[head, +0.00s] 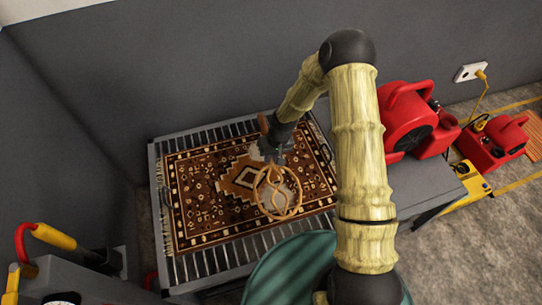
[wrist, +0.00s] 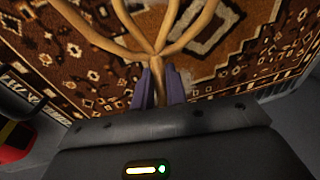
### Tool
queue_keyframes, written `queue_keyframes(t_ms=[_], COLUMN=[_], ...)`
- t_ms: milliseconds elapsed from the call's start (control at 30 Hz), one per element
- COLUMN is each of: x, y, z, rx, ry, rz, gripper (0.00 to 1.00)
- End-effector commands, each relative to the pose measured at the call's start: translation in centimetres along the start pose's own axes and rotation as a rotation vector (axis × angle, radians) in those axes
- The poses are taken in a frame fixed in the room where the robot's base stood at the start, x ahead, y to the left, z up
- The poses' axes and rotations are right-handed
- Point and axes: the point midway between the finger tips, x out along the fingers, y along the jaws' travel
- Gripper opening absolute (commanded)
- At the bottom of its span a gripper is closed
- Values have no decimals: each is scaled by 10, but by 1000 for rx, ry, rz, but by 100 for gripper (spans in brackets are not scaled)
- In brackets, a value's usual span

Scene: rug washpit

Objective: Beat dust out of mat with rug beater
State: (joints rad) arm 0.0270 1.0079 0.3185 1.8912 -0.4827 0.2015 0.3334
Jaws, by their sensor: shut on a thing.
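The mat (head: 205,195) is a brown, orange and cream patterned rug with fringed ends. It lies flat on a slatted grey metal rack (head: 155,180) against the wall. My gripper (head: 275,150) is above the mat, right of its middle. In the wrist view, my gripper (wrist: 159,90) is shut on the handle of the rug beater (wrist: 158,55). The beater's looped cane head (head: 278,192) is over the mat's middle right. I cannot tell whether the head touches the mat. A pale greyish patch (head: 285,185) shows on the mat around the beater head.
Red blowers (head: 408,120) stand right of the rack, one on a grey surface and another (head: 495,142) lower down. A yellow cord runs to a wall socket (head: 470,72). A grey cart with a red and yellow handle (head: 52,236) is at the lower left.

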Motion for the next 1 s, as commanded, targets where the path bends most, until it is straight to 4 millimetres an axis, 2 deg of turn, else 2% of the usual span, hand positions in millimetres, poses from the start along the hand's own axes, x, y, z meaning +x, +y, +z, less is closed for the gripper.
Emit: queue_keyframes(t_ms=[133, 367, 833, 1000], x=[7, 45, 3, -2], y=[1, 7, 1, 0], z=[1, 5, 0, 0], rx=[0, 1, 0, 1], ry=[0, -1, 1, 1], rz=[0, 0, 0, 0], gripper=[0, 0, 0, 0])
